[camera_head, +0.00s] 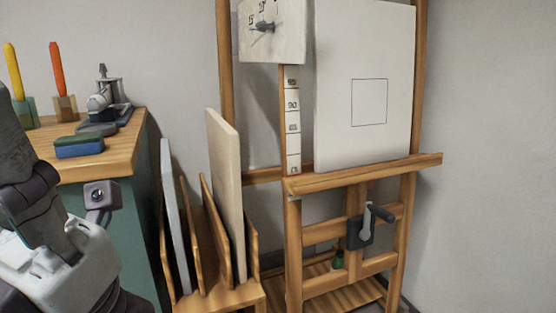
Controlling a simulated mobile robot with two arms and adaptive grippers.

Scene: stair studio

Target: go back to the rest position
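The dark and pale grey parts of my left arm (62,262) fill the lower left corner, in front of the wooden-topped cabinet. A small grey box with a round lens (101,195) shows beside them. No fingertips of my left gripper can be made out, so its opening and any load are hidden. My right arm and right gripper are not in view.
A wooden easel (349,181) holds a white board (363,85) and a dial panel (272,30). A slotted wooden rack (218,298) holds upright panels. The cabinet top (118,150) carries a blue-green block (79,146) and colored sticks. Bare wall lies right.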

